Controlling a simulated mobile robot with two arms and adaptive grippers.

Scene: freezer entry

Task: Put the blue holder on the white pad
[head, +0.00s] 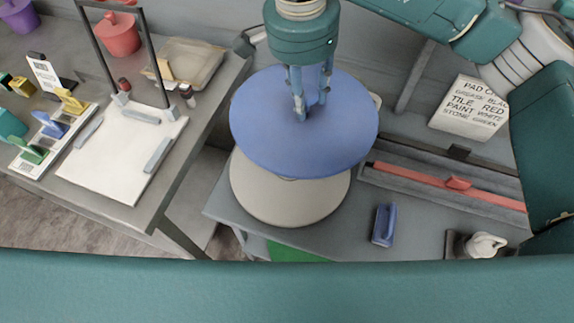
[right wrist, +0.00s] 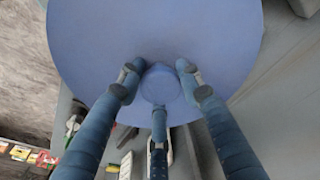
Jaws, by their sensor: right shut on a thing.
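The blue holder (head: 262,125) is a wide, flat round disc in the middle of the head view. My right gripper (head: 303,108) points down at its centre. In the right wrist view my right gripper (right wrist: 160,85) has its fingers closed around the raised hub of the blue holder (right wrist: 210,30). The white pad (head: 290,207) is a thick off-white round disc on the grey bench. The holder is over the pad, shifted toward the back, and hides much of its top. I cannot tell whether they touch. My left gripper is not in view.
A red bar in a grey rail (head: 440,184), a small blue block (head: 384,225) and a sign (head: 469,107) are to the right. A side table (head: 190,152) at left carries a white board, colored clips and a clear tray. A green thing (head: 292,250) shows below the bench.

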